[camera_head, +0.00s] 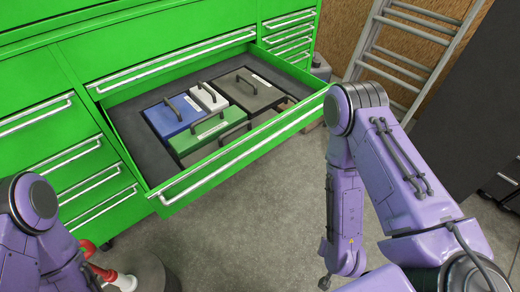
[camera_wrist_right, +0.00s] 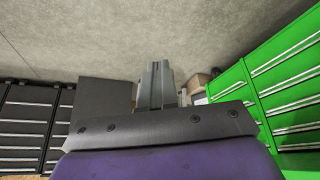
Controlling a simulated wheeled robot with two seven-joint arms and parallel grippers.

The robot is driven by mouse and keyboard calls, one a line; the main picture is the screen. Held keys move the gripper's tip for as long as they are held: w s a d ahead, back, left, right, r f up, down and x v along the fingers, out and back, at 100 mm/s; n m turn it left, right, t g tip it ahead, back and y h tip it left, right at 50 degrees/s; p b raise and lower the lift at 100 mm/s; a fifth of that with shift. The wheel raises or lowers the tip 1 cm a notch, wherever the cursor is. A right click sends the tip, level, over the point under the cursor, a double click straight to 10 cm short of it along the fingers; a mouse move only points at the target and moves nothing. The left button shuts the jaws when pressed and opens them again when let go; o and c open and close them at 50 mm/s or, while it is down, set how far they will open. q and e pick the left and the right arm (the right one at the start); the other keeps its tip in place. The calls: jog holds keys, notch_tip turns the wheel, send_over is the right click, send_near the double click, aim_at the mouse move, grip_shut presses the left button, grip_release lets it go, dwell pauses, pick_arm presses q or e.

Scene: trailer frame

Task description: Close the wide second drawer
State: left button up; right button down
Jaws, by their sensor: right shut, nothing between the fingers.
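The wide second drawer (camera_head: 264,143) of the green tool cabinet is pulled far out in the head view. A long silver handle runs along its green front. It holds a blue case (camera_head: 171,115), a green case (camera_head: 210,132), a small white case (camera_head: 208,97) and a dark grey case (camera_head: 248,90). My right arm hangs to the right of the drawer's right end. My right gripper (camera_wrist_right: 157,82) is shut and empty in the right wrist view, apart from the cabinet. My left arm shows at the lower left of the head view, but its gripper is out of frame.
A closed wide drawer (camera_head: 160,45) sits above the open one, with narrower closed drawers (camera_head: 85,165) on the left. A metal ladder (camera_head: 415,40) leans at the back right. A round grey stand with red and white items (camera_head: 125,280) is lower left. The floor (camera_head: 240,225) before the drawer is clear.

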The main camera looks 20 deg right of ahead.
aim_at(261, 155)
jog(key=w+r+m+t+y+b, duration=0.1)
jog(key=w+r+m+t+y, duration=0.15)
jog(key=w, duration=0.45)
jog(key=w+a+r+m+t+y, duration=0.2)
jog(key=w+a+r+t+y, duration=0.25)
jog(key=r, duration=0.35)
jog(key=w+a+r+m+t+y, duration=0.1)
jog(key=w+a+r+t+y, duration=0.25)
jog(key=r+t, duration=0.35)
jog(key=b+x, duration=0.4)
jog(key=x, duration=0.9)
jog(key=shift+w+g+h+b, duration=0.2)
jog(key=shift+g+h+b, duration=0.1)
jog(key=shift+h, duration=0.15)
jog(key=shift+a, duration=0.1)
